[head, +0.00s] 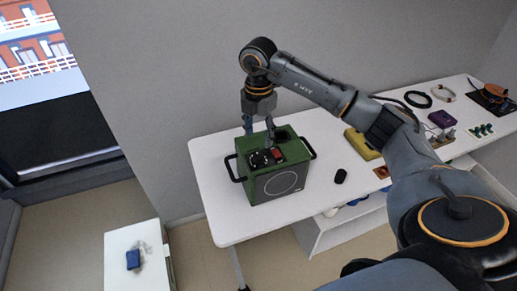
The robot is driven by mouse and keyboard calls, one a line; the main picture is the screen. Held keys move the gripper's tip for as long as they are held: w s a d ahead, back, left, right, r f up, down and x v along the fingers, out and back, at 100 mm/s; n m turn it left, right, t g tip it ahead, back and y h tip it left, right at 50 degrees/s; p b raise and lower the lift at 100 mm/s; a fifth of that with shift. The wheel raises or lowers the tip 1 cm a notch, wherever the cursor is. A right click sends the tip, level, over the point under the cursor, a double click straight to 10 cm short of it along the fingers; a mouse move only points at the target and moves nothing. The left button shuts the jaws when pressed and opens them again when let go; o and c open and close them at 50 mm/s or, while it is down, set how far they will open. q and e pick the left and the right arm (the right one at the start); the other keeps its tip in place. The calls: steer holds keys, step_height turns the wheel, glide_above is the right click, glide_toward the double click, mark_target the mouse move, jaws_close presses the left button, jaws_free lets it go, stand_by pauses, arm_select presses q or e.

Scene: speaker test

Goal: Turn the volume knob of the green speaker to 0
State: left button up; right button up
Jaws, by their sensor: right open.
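The green speaker (249,186) stands on the white table near its left end. It is box-shaped, with a round grille on its front and dark handles at its sides. Its top carries a small panel with dark knobs (259,160) and a red part (278,154). The knob markings are too small to read. My right gripper (259,140) points down at the speaker's top, just behind the panel, with its fingers apart and nothing between them. I cannot tell whether the fingertips touch the speaker. My left gripper is not in view.
The white table (221,221) runs to the right. A small black object (341,176) lies beside the speaker. A yellow case (361,144), a purple box (442,119) and cable coils (418,99) lie farther right. A wall stands behind. A white cabinet (118,248) is at lower left.

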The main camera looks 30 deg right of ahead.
mark_target(258, 155)
step_height(258, 155, down, 8)
steer(key=shift+r+p, duration=0.25)
steer(key=shift+p, duration=0.45)
jaws_close()
